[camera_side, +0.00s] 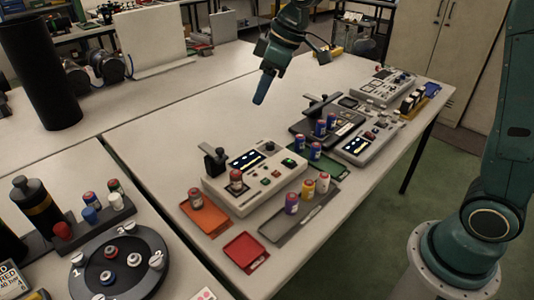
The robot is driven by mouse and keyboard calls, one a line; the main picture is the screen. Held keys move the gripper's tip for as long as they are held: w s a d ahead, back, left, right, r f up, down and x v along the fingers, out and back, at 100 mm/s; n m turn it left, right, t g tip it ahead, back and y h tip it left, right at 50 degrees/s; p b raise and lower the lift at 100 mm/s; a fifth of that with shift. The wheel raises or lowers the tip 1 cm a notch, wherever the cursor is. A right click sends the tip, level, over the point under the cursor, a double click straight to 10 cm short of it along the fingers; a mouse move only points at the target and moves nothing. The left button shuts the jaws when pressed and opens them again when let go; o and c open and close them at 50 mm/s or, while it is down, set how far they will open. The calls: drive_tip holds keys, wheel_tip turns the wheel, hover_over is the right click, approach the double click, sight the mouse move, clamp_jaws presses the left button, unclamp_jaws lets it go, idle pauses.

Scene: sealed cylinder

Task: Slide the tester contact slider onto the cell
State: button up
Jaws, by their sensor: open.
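The near tester (265,178) is a pale box with a small display, a green light and knobs, standing on the middle table. Its black contact slider (214,160) sits at the left end. A small cell with a reddish top (236,182) stands upright on the tester, just in front of and right of the slider. A gap seems to lie between them, though this angle leaves the contact unclear. My gripper (262,92) hangs above the table behind the tester, well clear of slider and cell. It is open and looks empty; its fingers overlap from this side.
An orange tray (190,219) with a cell, a red tray (236,252) and a grey tray (279,240) with several cells lie in front. A second device (366,145) and blue cells stand to the right. A round black turntable (127,238) is at lower left. The table behind the tester is bare.

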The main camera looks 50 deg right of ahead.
sight(220, 149)
drive_tip(key=w+a+f+n, duration=0.1)
drive_tip(key=w+f, duration=0.3)
drive_tip(key=w, duration=0.2)
drive_tip(key=shift+a+f+n+g+y, duration=0.3)
drive_tip(key=shift+a, duration=0.05)
drive_tip(key=shift+f, duration=0.1)
drive_tip(key=x, duration=1.3)
drive_tip(key=shift+f, duration=0.25)
clamp_jaws()
